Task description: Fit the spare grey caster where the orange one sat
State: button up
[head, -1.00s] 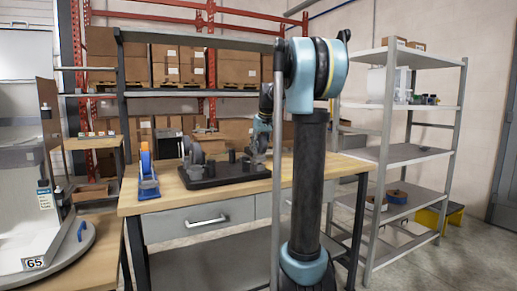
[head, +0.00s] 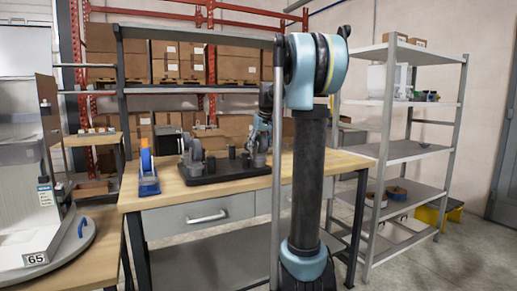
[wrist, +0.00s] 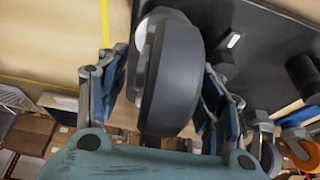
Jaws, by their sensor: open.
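A large dark grey caster wheel (wrist: 175,80) with a lighter hub fills the middle of the wrist view. My gripper (wrist: 165,75) is open, with one finger on each side of the wheel. In the head view my gripper (head: 262,138) is over the right end of a black board on the bench. Another grey caster (head: 194,155) stands at the board's left end. Finger contact with the wheel is unclear.
The black board (head: 225,172) carries several dark posts and lies on the wooden bench (head: 170,195). A blue stand with an orange disc (head: 147,175) is left of it. A grey shelf rack (head: 410,150) stands right. Bare bench top lies in front of the board.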

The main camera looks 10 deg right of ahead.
jog(key=v, duration=1.1)
jog(key=shift+s+r, duration=0.15)
jog(key=shift+r, duration=0.15)
jog(key=s+f+m+g+h, duration=0.1)
jog(key=s+f+m, duration=0.2)
jog(key=s+f, duration=3.4)
jog(key=s, duration=0.3)
jog(key=shift+s+a+f+g, duration=0.2)
jog(key=shift+f+g, duration=0.2)
jog(key=shift+w+f, duration=0.2)
jog(key=shift+w, duration=0.3)
